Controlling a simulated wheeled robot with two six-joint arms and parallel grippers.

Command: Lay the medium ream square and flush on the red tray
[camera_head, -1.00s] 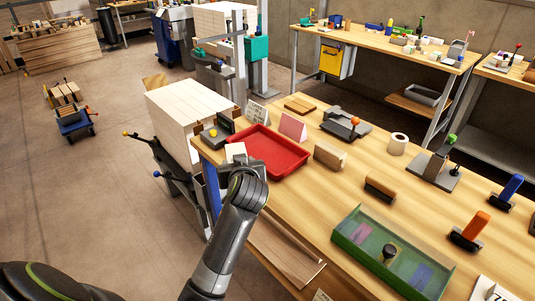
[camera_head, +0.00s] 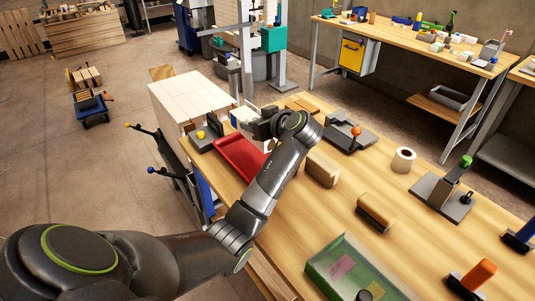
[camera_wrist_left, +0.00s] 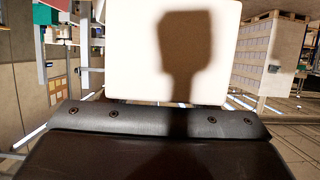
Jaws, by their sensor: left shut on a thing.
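The red tray (camera_head: 238,155) lies on the wooden bench, with its right part hidden behind my left arm. My left gripper (camera_head: 262,124) is over the tray's far side and is shut on a white ream (camera_head: 241,117). Only part of the ream shows in the head view. In the left wrist view its pale face (camera_wrist_left: 130,50) fills the upper middle, with a dark shadow across it, above the dark gripper body (camera_wrist_left: 150,122). The gap between ream and tray is hidden. My right gripper is not in view.
A stack of pale reams (camera_head: 190,100) stands left of the bench (camera_head: 335,215).

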